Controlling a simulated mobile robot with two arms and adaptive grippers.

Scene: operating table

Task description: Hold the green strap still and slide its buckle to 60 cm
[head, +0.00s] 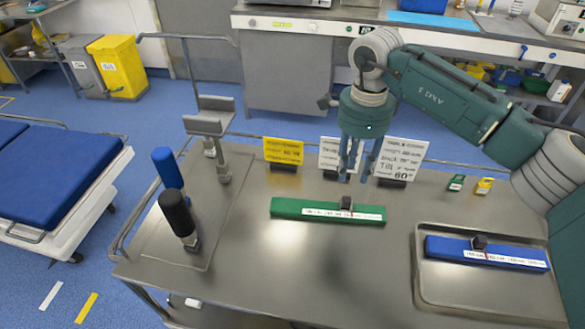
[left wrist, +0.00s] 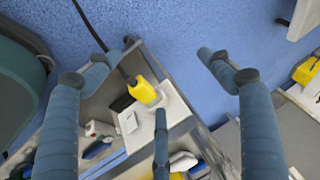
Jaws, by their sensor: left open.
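The green strap (head: 290,207) lies flat on the metal table, with a white printed scale along its front. Its dark buckle (head: 346,203) sits a little right of the strap's middle; the scale figures are too small to read. My right gripper (head: 355,180) points down just above and behind the buckle in the head view, fingers apart and apparently empty, not touching the strap. My left gripper (left wrist: 158,75) shows in the left wrist view with its fingers spread and nothing between them; it is outside the head view.
A blue strap (head: 450,249) with a buckle lies in a tray (head: 432,295) at the right. Sign cards, one yellow (head: 283,151), stand behind the green strap. Blue (head: 163,165) and black (head: 176,212) padded posts stand at the left. The table front is clear.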

